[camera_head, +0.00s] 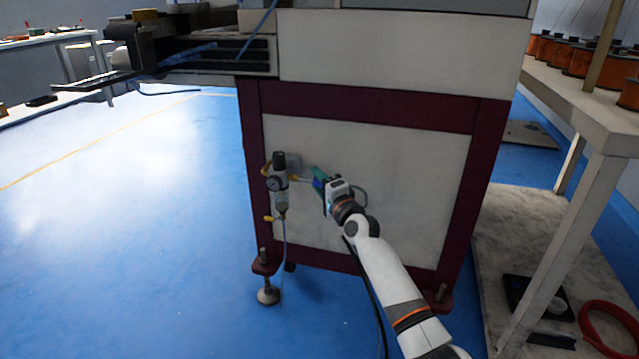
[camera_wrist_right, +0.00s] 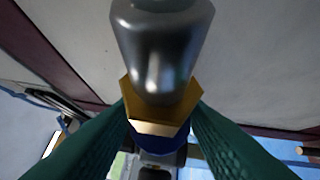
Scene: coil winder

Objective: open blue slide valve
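The blue slide valve (camera_wrist_right: 160,140) shows in the right wrist view as a dark blue ring below a brass hex fitting (camera_wrist_right: 163,108) and a grey metal cylinder (camera_wrist_right: 162,50). My right gripper (camera_wrist_right: 160,128) has its two green fingers on either side of the blue ring, and they appear to touch it. In the head view, my right gripper (camera_head: 319,178) reaches the valve beside the air regulator (camera_head: 278,182) on the machine's front panel. There, the gripper hides most of the valve. My left gripper is not in view.
The coil winder cabinet (camera_head: 420,150) has a pale panel in a dark red frame. The blue floor (camera_head: 120,260) at left is clear.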

